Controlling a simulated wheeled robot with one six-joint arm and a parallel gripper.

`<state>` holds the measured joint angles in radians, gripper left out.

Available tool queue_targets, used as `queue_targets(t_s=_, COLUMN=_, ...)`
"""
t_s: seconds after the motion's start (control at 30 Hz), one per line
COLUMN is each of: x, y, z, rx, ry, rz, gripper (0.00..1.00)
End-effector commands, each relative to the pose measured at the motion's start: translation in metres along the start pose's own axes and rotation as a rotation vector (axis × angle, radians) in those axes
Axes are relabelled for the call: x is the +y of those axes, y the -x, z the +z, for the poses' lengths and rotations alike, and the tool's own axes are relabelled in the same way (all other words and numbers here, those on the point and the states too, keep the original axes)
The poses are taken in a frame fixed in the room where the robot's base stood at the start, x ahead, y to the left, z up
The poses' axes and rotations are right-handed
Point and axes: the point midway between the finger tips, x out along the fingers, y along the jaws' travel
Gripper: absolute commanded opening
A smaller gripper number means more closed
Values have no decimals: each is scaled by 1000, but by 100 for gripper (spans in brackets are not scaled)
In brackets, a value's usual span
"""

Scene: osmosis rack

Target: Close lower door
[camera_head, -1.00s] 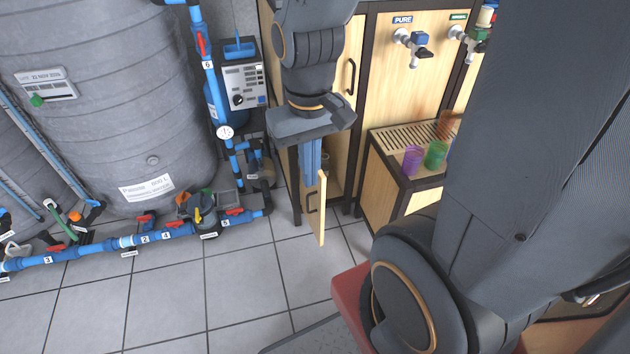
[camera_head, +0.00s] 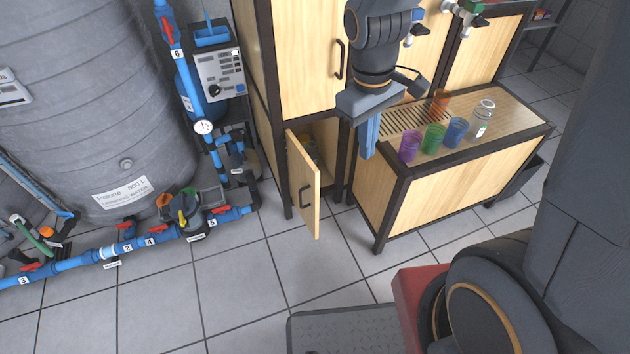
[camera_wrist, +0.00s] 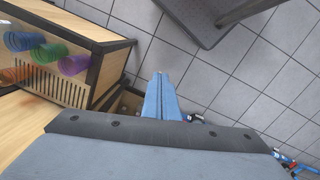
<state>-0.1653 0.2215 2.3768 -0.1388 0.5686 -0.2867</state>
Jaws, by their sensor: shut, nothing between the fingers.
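My gripper (camera_head: 367,150) has blue fingers and is shut and empty. In the picture it lies right of the open door, in front of the cabinet's right post and beside the low counter. In the wrist view the shut fingers (camera_wrist: 161,82) point toward the floor; the door is not clearly visible there.
The low counter (camera_head: 440,180) on the right holds purple, green, blue and orange cups and a clear bottle (camera_head: 483,118). Blue pipes (camera_head: 150,240) and a large grey tank (camera_head: 110,100) stand left. The tiled floor before the door is clear.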

Motion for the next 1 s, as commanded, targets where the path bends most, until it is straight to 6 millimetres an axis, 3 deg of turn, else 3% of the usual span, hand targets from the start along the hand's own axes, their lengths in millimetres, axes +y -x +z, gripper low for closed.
queue_targets(t_s=0.03, x=-5, y=-21, z=-25, rx=-14, ry=137, rz=14, gripper=0)
queue_targets(t_s=0.2, x=-25, y=-74, z=-99, rx=-49, ry=610, rz=69, gripper=0)
queue_targets(t_s=0.3, x=-44, y=-106, z=-137, rx=-71, ry=868, rz=97, gripper=0)
queue_targets(t_s=0.43, x=-68, y=-142, z=-174, rx=-96, ry=1136, rz=126, gripper=0)
queue_targets(t_s=0.63, x=-90, y=-171, z=-201, rx=-118, ry=1358, rz=151, gripper=0)
queue_targets(t_s=0.87, x=-90, y=-192, z=-204, rx=-125, ry=1393, rz=153, gripper=0)
queue_targets(t_s=1.0, x=-86, y=-217, z=-204, rx=-125, ry=1391, rz=152, gripper=0)
